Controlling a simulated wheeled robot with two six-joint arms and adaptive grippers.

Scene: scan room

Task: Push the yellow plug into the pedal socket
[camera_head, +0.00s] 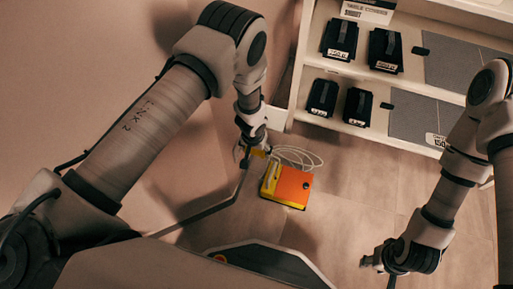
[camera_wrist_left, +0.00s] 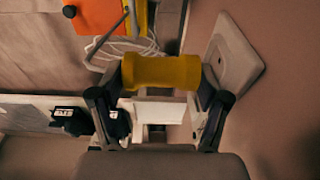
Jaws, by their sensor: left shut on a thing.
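The pedal is an orange and yellow box (camera_head: 288,187) on the floor in the head view. It also shows in the wrist view (camera_wrist_left: 95,14), cut by the top edge. A dark round spot sits at its edge; I cannot tell whether this is the socket. My left gripper (camera_head: 254,150) is just above and left of the pedal in the head view. In the wrist view, its fingers (camera_wrist_left: 160,90) are shut on the yellow plug (camera_wrist_left: 162,72), held crosswise, apart from the pedal. My right gripper (camera_head: 372,262) hangs at the lower right, its jaws unclear.
A white cable (camera_head: 300,155) lies looped behind the pedal. A white shelf unit (camera_head: 400,88) with several black boxes (camera_head: 340,40) stands behind. A pale plate (camera_wrist_left: 232,55) is right of the plug in the wrist view. Floor right of the pedal is clear.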

